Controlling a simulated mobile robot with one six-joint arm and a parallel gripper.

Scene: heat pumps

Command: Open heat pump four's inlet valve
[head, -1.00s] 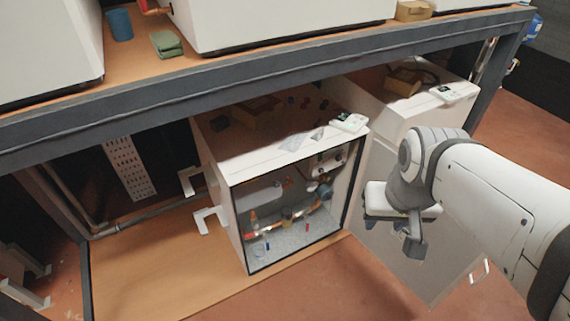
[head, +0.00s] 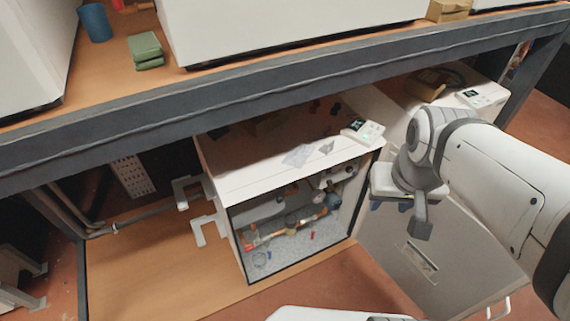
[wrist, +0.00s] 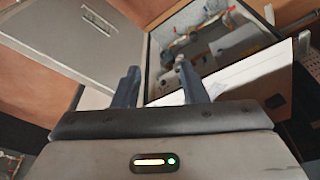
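A white heat pump (head: 290,165) stands on the lower shelf with its front open. It also shows in the wrist view (wrist: 250,70). Its grey door (head: 425,255) is swung out to the right; in the wrist view the door (wrist: 75,45) is at upper left. Inside is a copper-coloured pipe (head: 290,228) with small coloured fittings. I cannot tell which fitting is the inlet valve, nor read a pump number. My gripper (head: 398,215) is outside the cabinet, right of the opening and in front of the door. In the wrist view my gripper (wrist: 160,85) is open and empty.
A dark beam (head: 250,95) edges the upper shelf above the pump. Another white unit (head: 400,105) stands behind right. White brackets (head: 205,210) stick out at the pump's left. A control box (head: 363,130) sits on its top. The wooden shelf at left is mostly bare.

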